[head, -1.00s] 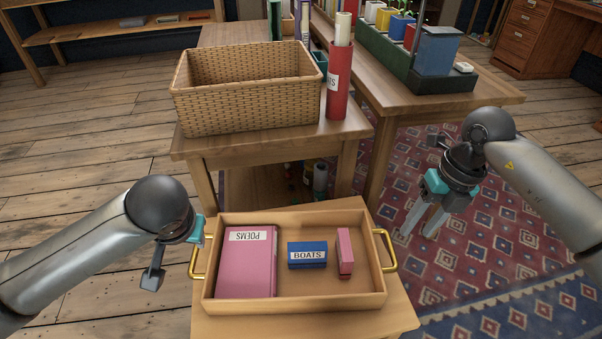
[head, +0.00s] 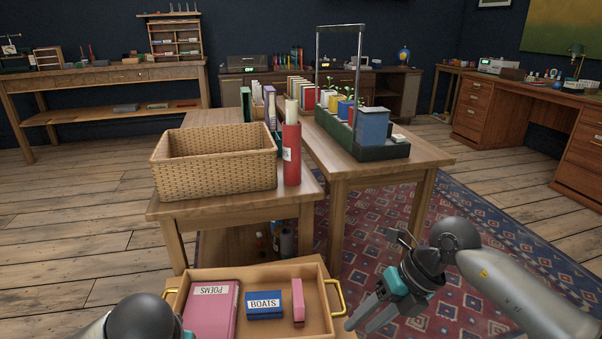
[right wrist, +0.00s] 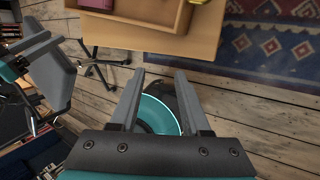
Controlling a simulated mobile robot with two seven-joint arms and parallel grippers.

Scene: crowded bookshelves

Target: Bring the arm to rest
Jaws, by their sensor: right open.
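My right gripper (head: 362,318) is open and empty in the head view, to the right of the wooden tray and above the rug. In the right wrist view its two fingers (right wrist: 158,100) stand apart with nothing held between them. Only the rounded grey wrist of my left arm (head: 143,318) shows at the bottom of the head view; its fingers are out of the picture there. In the right wrist view a grey and teal gripper part, seemingly of my left arm, shows at the left edge; its jaw state is unclear.
The tray (head: 327,327) with brass handles holds a pink POEMS book (head: 211,309), a blue BOATS box (head: 264,305) and a pink block (head: 298,303). A wicker basket (head: 215,165) and red cylinder (head: 291,155) stand on the table behind.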

